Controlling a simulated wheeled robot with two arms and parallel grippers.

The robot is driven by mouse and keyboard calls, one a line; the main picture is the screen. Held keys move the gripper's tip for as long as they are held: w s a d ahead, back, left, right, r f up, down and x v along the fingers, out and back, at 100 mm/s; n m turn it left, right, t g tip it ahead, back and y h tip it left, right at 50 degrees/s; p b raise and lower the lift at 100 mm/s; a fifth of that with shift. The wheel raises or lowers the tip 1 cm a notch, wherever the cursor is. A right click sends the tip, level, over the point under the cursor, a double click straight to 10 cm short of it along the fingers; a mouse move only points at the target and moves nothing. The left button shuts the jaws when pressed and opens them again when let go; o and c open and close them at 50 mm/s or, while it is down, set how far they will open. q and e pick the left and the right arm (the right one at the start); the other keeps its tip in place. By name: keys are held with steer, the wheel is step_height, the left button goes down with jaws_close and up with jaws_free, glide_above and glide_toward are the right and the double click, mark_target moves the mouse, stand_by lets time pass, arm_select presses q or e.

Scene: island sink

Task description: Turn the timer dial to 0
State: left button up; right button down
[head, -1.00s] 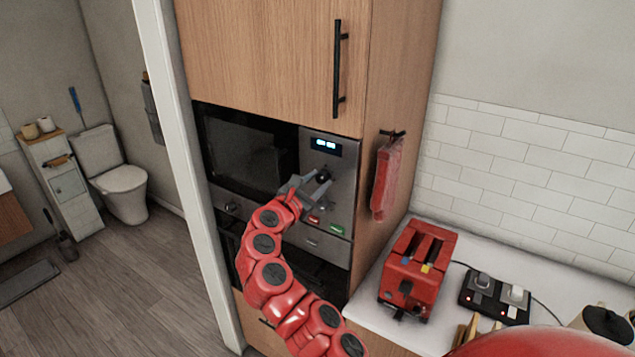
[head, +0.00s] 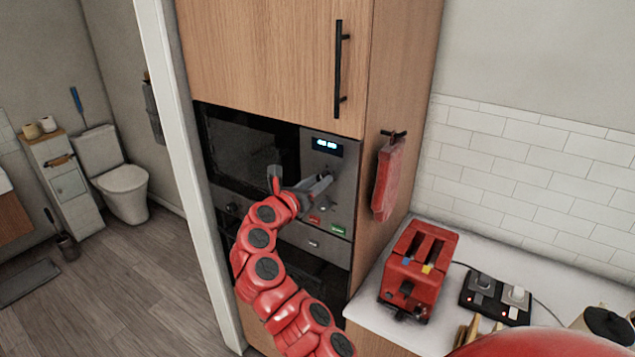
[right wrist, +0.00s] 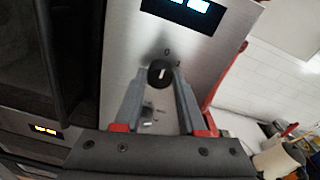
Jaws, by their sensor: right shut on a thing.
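The timer dial (right wrist: 160,73) is a round black knob with a white mark, on the steel front panel of the built-in oven. A small mark like a 0 (right wrist: 167,51) is on the panel just above it in the right wrist view. The white mark runs roughly up and down there, leaning slightly. My right gripper (right wrist: 161,75) is shut on the dial, one finger on each side. In the head view my right gripper (head: 327,182) is rolled and covers the dial. My left gripper is not in view.
A lit display (head: 326,145) sits above the dial, its digits unclear. Red and green buttons (head: 337,229) lie below. A red cloth (head: 388,180) hangs on the cabinet side at the right. A red toaster (head: 418,268) stands on the white counter.

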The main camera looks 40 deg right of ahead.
stand_by(0.4)
steer(key=shift+c, duration=2.4)
jaws_free()
steer(key=shift+a, duration=0.1)
steer(key=shift+s+a, duration=0.15)
steer(key=shift+a, duration=0.1)
steer(key=b+v, duration=0.9)
steer(key=v, duration=0.7)
steer(key=shift+a, duration=0.3)
steer(key=shift+s+r, duration=0.1)
steer(key=shift+s, duration=0.05)
